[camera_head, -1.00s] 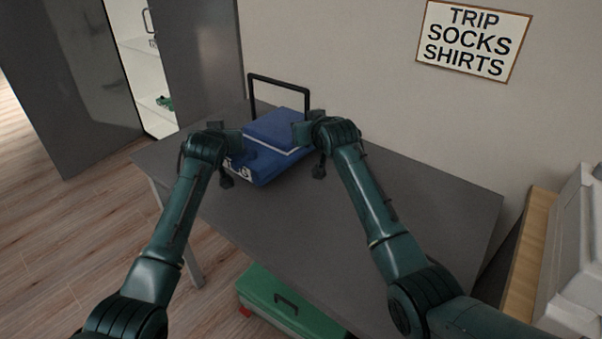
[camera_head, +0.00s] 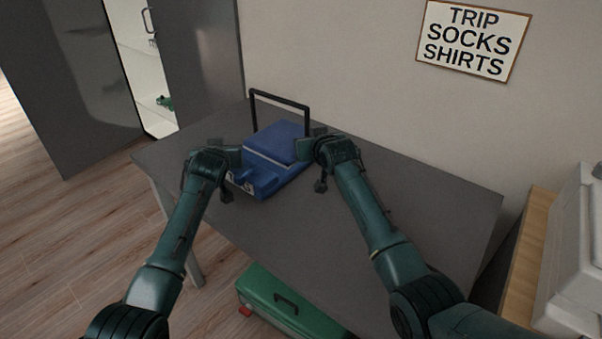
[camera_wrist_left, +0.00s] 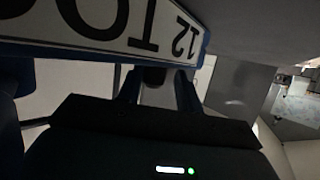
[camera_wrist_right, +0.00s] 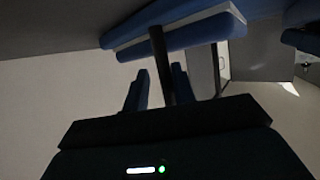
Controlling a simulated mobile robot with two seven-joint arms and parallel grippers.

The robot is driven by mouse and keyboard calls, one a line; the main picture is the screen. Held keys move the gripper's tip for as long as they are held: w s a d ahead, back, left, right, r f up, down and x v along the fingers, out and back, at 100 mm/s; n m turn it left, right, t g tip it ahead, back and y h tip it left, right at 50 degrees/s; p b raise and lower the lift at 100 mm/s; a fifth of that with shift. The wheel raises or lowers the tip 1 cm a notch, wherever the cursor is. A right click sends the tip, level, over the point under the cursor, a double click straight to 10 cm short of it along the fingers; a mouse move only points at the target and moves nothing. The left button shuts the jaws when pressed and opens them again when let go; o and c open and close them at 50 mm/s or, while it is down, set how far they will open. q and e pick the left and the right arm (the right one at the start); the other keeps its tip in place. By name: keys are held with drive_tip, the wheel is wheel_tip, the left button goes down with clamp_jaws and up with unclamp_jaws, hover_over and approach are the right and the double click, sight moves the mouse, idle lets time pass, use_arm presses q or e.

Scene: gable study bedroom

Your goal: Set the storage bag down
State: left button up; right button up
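The storage bag (camera_head: 277,142) is blue with a pale stripe, a tall black loop handle and a white lettered label at its front. It is at the far left part of the grey table (camera_head: 330,235), low over or on the top; I cannot tell if it touches. My left gripper (camera_head: 232,156) is at its left side and my right gripper (camera_head: 303,148) at its right side. In the right wrist view a black bar runs from the bag (camera_wrist_right: 180,38) between my fingers. In the left wrist view the label (camera_wrist_left: 110,28) hangs over my fingers, around a dark part.
A wall stands close behind the table, with a sign (camera_head: 474,40) reading TRIP SOCKS SHIRTS. A green case (camera_head: 285,305) is on the floor under the front edge. A cabinet with an open door (camera_head: 75,80) stands at left. The table's right half is clear.

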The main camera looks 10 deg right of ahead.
use_arm(q)
drive_tip(key=shift+o, duration=1.2)
drive_tip(key=shift+a+f, duration=0.2)
use_arm(e)
drive_tip(key=shift+o, duration=1.2)
drive_tip(key=shift+d+r, duration=0.15)
drive_tip(key=shift+r, duration=0.05)
use_arm(q)
drive_tip(key=shift+d, duration=0.1)
use_arm(e)
drive_tip(key=shift+f, duration=0.1)
use_arm(q)
drive_tip(key=shift+d+r, duration=0.1)
use_arm(e)
drive_tip(key=shift+a, duration=0.2)
use_arm(q)
drive_tip(key=o, duration=0.8)
drive_tip(key=shift+r, duration=0.1)
drive_tip(key=v, duration=1.2)
